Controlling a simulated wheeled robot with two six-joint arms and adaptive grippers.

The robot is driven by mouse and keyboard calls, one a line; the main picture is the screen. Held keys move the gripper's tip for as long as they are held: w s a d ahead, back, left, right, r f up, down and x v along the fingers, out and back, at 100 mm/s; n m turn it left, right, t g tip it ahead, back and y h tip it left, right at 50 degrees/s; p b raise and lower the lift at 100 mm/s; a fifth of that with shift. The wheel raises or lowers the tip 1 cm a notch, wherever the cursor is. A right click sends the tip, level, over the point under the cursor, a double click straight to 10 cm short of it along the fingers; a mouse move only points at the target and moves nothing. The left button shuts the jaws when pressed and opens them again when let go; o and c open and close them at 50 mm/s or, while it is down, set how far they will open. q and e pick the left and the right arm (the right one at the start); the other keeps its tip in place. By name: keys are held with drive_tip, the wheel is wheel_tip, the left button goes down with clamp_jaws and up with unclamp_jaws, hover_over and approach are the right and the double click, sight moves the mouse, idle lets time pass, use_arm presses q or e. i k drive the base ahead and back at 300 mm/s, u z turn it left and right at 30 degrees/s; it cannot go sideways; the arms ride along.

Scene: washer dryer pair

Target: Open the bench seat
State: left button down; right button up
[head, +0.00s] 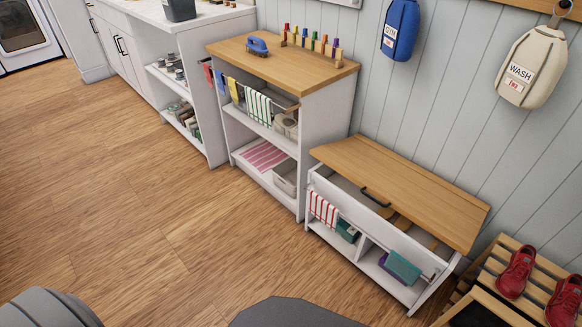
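The bench (347,222) is a low white unit against the wall at the right of the head view. Its wooden seat lid (400,190) is partly raised: a gap shows between its front edge and the white front panel, and part of the inside is visible. A black handle (375,197) sits at the lid's front edge. Nothing is seen touching the lid or handle. Neither of my grippers is in view.
A slatted rack with red shoes (516,271) stands close at the right. A wood-topped shelf (287,68) stands to the left. The wooden floor (150,215) in front is clear.

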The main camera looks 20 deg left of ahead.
sight(457, 223)
drive_tip(key=u, duration=0.2)
drive_tip(key=i, duration=1.1)
drive_tip(key=z, duration=0.35)
